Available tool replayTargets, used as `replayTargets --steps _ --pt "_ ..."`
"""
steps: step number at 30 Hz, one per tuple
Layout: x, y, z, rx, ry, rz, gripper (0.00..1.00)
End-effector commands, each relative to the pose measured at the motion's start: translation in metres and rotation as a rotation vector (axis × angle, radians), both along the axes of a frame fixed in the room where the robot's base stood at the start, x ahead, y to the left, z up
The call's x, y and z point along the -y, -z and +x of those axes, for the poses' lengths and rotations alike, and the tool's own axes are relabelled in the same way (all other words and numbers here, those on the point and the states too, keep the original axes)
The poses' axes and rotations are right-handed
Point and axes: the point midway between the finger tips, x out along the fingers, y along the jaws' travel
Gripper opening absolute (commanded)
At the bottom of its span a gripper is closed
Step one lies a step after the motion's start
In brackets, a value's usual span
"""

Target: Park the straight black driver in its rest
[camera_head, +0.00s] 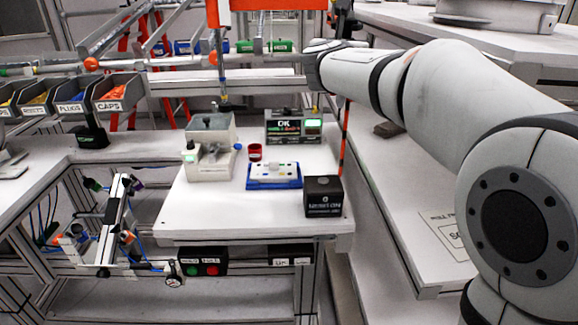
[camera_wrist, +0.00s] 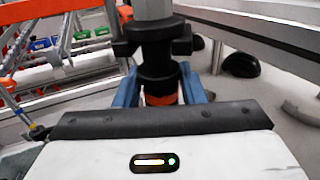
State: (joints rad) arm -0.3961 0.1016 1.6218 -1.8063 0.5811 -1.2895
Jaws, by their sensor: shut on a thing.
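In the wrist view my gripper (camera_wrist: 160,95) has its two blue fingers on either side of a dark upright tool, shut on it. I take this tool to be the straight black driver (camera_wrist: 158,62). It has a wide black collar, a grey cylinder above it and an orange band low between the fingers. Its lower end is hidden behind my gripper's body. In the head view my arm reaches in from the right, and I cannot make out my gripper or the held driver clearly. I cannot identify the driver's rest in either view.
A white bench (camera_head: 200,215) carries a grey fixture (camera_head: 210,145), a blue tray (camera_head: 273,180), a red cup (camera_head: 255,151), a black box (camera_head: 323,196) and a display reading OK (camera_head: 293,127). Grey bins (camera_head: 117,92) stand left. An orange panel (camera_head: 265,8) hangs above.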

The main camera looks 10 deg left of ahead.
Motion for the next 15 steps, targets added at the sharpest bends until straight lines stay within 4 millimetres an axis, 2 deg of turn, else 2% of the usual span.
replayTargets --steps 11,12,15 --pt "-0.0002 -0.0006 -0.0004 0.001 0.000 -0.001 0.00" --pt "-0.0002 -0.0006 -0.0004 0.001 0.000 -0.001 0.40" --pt "-0.0003 -0.0005 -0.0004 0.001 0.000 0.000 0.48"
